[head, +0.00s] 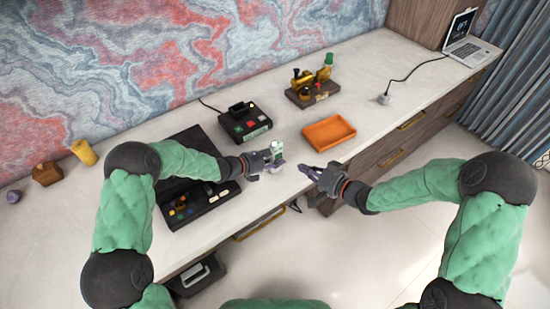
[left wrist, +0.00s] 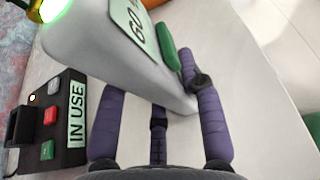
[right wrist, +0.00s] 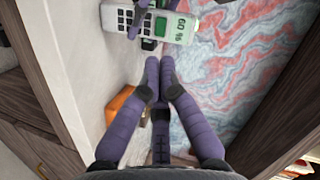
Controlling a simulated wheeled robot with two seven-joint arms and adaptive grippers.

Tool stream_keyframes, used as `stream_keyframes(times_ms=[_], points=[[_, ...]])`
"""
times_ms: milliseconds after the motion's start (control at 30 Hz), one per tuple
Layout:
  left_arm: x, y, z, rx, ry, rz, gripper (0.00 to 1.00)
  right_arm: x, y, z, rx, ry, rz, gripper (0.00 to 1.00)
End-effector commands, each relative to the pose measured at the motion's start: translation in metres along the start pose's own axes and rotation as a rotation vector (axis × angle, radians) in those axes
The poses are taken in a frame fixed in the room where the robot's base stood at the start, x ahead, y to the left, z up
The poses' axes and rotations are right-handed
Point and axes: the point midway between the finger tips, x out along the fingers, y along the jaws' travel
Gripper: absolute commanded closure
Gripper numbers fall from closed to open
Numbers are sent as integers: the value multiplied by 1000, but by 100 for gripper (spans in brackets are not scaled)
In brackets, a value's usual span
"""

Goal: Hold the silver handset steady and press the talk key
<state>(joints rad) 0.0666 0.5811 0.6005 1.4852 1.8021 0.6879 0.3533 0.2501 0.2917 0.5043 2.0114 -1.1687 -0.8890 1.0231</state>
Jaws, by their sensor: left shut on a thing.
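My left gripper (head: 268,164) is shut on the silver handset (head: 277,149), holding it above the desk near the front edge. In the left wrist view the handset (left wrist: 112,55) stands between purple fingers, with a lit green lamp at its end and a raised green key (left wrist: 169,45) beside the pale label. In the right wrist view the handset (right wrist: 122,4) shows a dark keypad, a green key (right wrist: 160,26) and the label; a left finger crosses it. My right gripper (head: 309,171) has its fingertips together, empty, a short gap from the handset.
A black base unit (head: 244,122) with coloured buttons stands behind. An orange tray (head: 328,132) and a brass-and-wood device (head: 314,88) lie to the right. A dark console (head: 184,205) lies under my left arm. The desk's front edge is close below both grippers.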

Motion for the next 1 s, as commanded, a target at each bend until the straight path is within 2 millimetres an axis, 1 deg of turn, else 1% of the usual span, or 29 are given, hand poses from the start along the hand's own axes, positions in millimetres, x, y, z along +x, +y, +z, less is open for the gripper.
stream_keyframes(times_ms=[500, 633, 767, 1000], points=[[0, 0, -1, 0, 1, 0, 100, 0, 0, 0, 1, 1, 0, 100], [0, 0, -1, 0, 1, 0, 100, 4, -4, -1, 32, 16, -1, 100], [0, 0, -1, 0, 1, 0, 100, 14, -12, -4, 124, 66, -2, 100], [0, 0, -1, 0, 1, 0, 100, 34, -28, -11, 393, 218, 11, 100]])
